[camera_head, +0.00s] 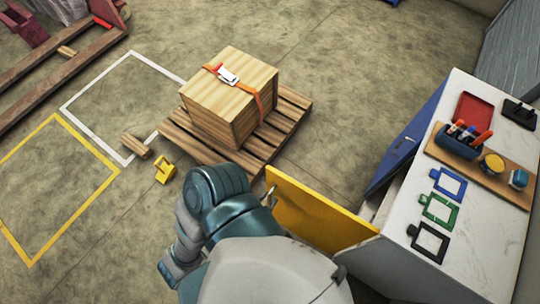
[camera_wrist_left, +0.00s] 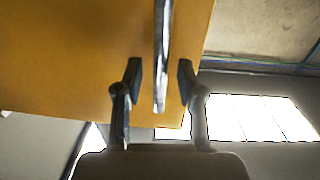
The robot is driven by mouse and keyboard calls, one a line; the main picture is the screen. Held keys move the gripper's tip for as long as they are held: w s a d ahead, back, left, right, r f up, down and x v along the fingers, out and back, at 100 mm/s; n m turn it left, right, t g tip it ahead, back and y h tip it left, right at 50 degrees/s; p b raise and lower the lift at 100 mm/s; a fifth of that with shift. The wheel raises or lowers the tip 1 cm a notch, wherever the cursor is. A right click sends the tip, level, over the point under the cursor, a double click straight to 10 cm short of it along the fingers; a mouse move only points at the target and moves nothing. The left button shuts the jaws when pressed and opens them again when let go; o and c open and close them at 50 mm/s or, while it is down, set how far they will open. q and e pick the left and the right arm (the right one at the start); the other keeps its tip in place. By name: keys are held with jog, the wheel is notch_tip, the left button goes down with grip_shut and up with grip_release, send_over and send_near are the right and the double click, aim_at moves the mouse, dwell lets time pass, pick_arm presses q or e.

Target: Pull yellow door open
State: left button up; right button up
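The yellow door (camera_head: 318,216) stands swung out from the white cabinet (camera_head: 451,204). A metal handle (camera_head: 269,194) is on its face near the free edge. In the left wrist view the yellow door (camera_wrist_left: 70,60) fills the upper left, with its long metal handle (camera_wrist_left: 162,55) pointing down between my fingers. My left gripper (camera_wrist_left: 160,84) is open, one finger on each side of the handle with gaps showing. In the head view my arm hides most of the left gripper beside the door. My right gripper is not in view.
A blue door (camera_head: 404,143) also stands out from the cabinet, behind the yellow one. A wooden crate (camera_head: 222,105) sits on a pallet (camera_head: 285,122) beyond my arm. A small yellow object (camera_head: 165,170) lies on the floor. Floor left of the pallet is mostly clear.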

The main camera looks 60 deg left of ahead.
pick_arm(q)
jog(key=v, duration=1)
jog(key=shift+s, duration=0.35)
jog(key=shift+f, duration=0.1)
